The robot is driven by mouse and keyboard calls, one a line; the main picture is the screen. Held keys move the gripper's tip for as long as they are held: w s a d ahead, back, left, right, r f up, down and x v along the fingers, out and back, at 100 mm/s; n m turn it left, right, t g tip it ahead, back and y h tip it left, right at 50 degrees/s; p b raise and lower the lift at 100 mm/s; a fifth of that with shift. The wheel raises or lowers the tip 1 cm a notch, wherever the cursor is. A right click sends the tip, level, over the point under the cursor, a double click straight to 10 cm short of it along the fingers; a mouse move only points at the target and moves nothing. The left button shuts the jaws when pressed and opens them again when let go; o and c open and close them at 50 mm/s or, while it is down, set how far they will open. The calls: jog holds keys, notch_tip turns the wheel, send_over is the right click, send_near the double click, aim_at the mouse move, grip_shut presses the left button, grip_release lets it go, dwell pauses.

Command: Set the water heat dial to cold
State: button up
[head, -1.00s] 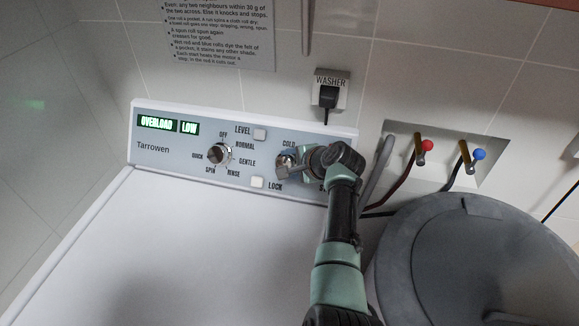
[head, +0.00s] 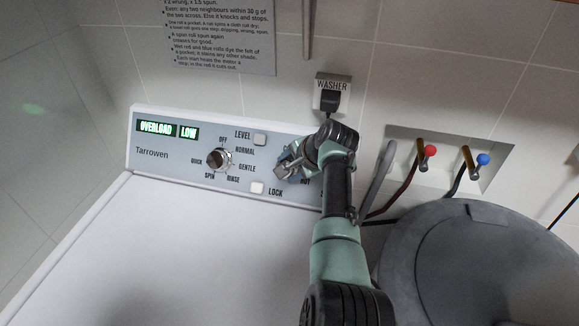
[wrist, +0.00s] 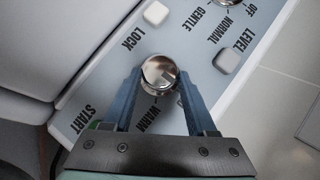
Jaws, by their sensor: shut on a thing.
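The water heat dial (wrist: 159,70) is a round silver knob on the washer's control panel. In the wrist view my gripper (wrist: 160,78) has one blue finger on each side of it, shut on it. A small dark mark on the knob's face seems to lie toward the lower right. The word WARM (wrist: 147,118) shows between the fingers; COLD is hidden.
The display (head: 168,129) reads OVERLOAD LOW. A plug (head: 331,99) sits above; red (head: 430,150) and blue (head: 482,159) taps and a grey bin (head: 470,250) are right.

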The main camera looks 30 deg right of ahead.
jog(key=o, duration=1.4)
jog(key=shift+v, duration=0.85)
jog(key=v, duration=1.1)
